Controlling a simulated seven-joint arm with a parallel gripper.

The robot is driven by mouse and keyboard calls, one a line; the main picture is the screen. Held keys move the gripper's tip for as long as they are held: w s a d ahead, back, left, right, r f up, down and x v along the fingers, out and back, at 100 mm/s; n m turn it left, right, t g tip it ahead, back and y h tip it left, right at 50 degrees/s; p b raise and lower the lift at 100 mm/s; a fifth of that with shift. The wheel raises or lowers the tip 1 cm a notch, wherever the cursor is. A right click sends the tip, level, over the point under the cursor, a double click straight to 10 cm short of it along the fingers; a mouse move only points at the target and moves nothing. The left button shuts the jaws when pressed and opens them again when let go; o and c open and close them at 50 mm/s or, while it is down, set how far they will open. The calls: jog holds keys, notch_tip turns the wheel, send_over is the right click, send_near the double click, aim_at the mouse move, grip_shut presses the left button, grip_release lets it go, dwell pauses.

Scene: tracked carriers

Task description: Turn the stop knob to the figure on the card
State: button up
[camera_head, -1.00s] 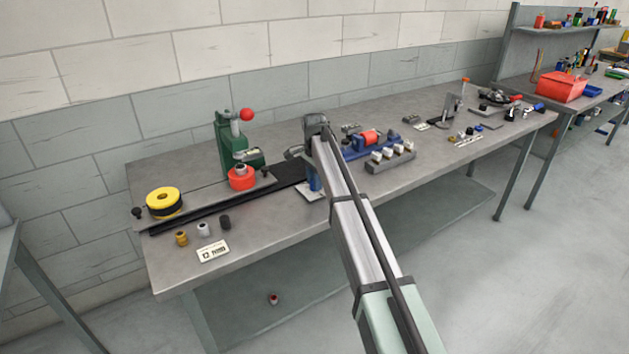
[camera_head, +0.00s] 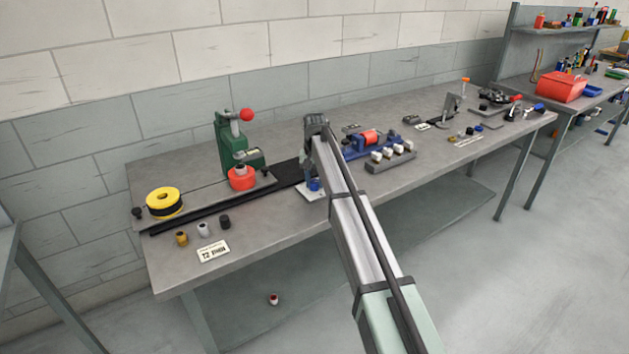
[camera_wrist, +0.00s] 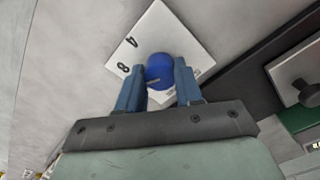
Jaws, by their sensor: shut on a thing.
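The stop knob is a round blue knob (camera_wrist: 160,72) on a white dial plate (camera_wrist: 150,38) in the wrist view. The figures 4 and 8 show on the plate's left side; the other figures are hidden or unclear. My gripper (camera_wrist: 160,80) has its two blue fingers on either side of the knob, shut on it. In the head view the knob (camera_head: 314,184) and plate (camera_head: 308,195) show under my gripper, partly covered by my arm. The white card (camera_head: 213,252) lies at the table's front left. It seems to begin with 12, but its small print is hard to read.
A green press (camera_head: 230,140) with a red ball lever stands left of the knob, with a red round piece (camera_head: 242,178) before it. A yellow ring (camera_head: 164,202) and several small cylinders lie further left. A blue fixture (camera_head: 362,148) and a grey block with white pegs (camera_head: 390,160) stand right.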

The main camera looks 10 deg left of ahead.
aim_at(315, 181)
jog(key=n, duration=0.4)
jog(key=shift+n, duration=0.4)
dwell(0.4)
jog(key=o, duration=1)
jog(key=shift+o, duration=0.2)
jog(key=shift+r, duration=0.1)
notch_tip(315, 181, up, 14)
jog(key=shift+f, duration=0.2)
